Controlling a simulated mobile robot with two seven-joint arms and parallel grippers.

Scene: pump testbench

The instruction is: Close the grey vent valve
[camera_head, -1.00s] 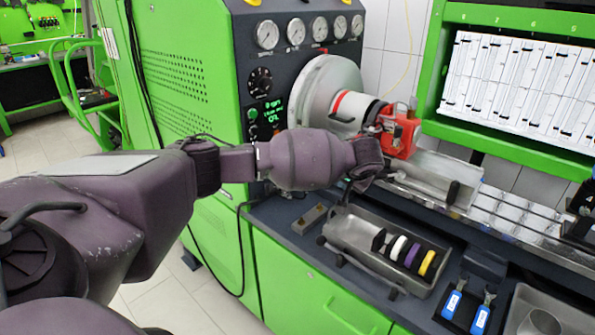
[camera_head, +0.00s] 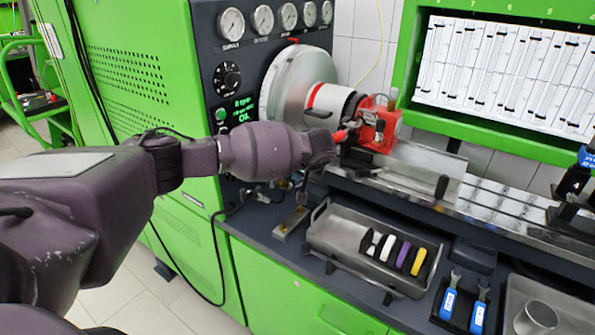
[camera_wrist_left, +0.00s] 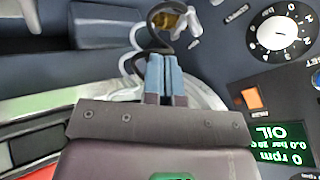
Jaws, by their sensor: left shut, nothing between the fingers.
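My left gripper (camera_wrist_left: 163,70) is shut and empty. Its two blue-grey fingertips lie together in the left wrist view, close to a dark curved loop and a pale curved hose. In the head view my left wrist (camera_head: 265,150) reaches across in front of the pump, and its fingertips are hidden. A small brass fitting (camera_wrist_left: 168,20) with a grey-white lever-like part (camera_wrist_left: 193,22) lies just beyond the fingertips. I cannot tell for sure whether this is the grey vent valve, or whether the fingers touch it. My right gripper is not in view.
The red pump part (camera_head: 376,128) sits right of my wrist, beside the large round housing (camera_head: 290,85). A metal tray (camera_head: 330,232) with several coloured rings stands in front. The green cabinet (camera_head: 130,70) bounds the left.

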